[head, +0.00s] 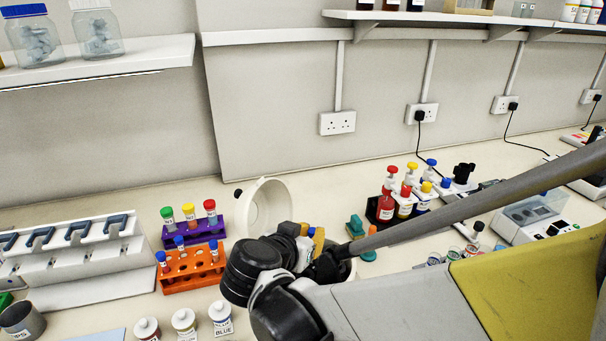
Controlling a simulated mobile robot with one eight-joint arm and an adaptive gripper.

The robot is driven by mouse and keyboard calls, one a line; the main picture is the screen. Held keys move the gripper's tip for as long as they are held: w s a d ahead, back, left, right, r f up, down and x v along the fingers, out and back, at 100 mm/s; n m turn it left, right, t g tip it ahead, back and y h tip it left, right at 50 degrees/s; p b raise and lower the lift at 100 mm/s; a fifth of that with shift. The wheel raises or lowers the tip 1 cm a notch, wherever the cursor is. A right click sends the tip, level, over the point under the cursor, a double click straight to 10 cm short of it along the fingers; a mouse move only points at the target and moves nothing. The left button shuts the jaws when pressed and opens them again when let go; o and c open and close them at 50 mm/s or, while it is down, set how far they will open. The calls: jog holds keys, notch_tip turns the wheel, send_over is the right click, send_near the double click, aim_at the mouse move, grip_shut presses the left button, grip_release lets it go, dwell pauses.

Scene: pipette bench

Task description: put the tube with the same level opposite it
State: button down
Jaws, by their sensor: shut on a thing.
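My gripper (312,246) is over the white centrifuge, shut on a small tube (304,256) with a blue cap, mostly hidden by the fingers and wrist. The centrifuge's round lid (264,208) stands open behind it. Part of the bowl's rim (351,270) shows to the right of the gripper; the rotor and anything in it are hidden by my arm. I cannot tell whether the held tube touches the rotor. An orange rack (190,270) to the left holds several blue-capped tubes. A purple rack (196,236) behind it holds tubes with green, yellow and red caps. Their liquid levels are too small to read.
A pipette stand (75,250) is at the left. Small labelled bottles (184,322) and a grey cup (20,320) line the front. Dropper bottles (386,206) in a dark holder stand back right. My arm covers the right front. Bench between the rack and bottles is clear.

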jog(key=shift+f+b, duration=0.4)
jog(key=shift+f, duration=0.2)
jog(key=c, duration=1.4)
grip_release()
jog(key=v, duration=1.2)
